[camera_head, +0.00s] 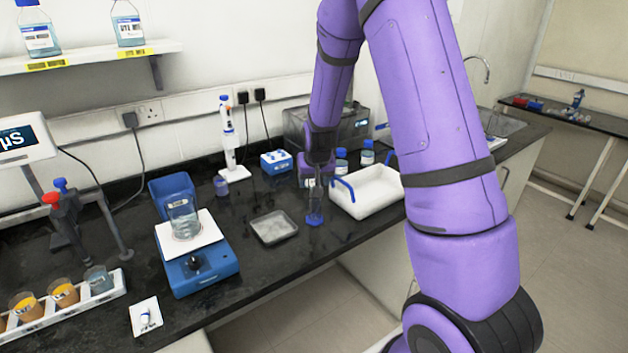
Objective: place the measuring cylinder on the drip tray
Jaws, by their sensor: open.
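The measuring cylinder (314,214) stands upright on the black bench, with a blue foot and a clear, narrow body. The drip tray (273,228) is a shallow grey square tray lying flat to its left, with bare bench between them; nothing is on it. My gripper (317,177) points down from the purple arm at the upper part of the cylinder. Its jaws are open. The fingers are small and dark here, and I cannot tell whether they touch the cylinder.
A white tub with blue handles (368,191) stands close right of the cylinder. A blue balance (205,267) with a beaker (184,217) is left of the drip tray. A blue rack (276,161) and a pipette stand (233,174) are behind. The bench's front edge is close.

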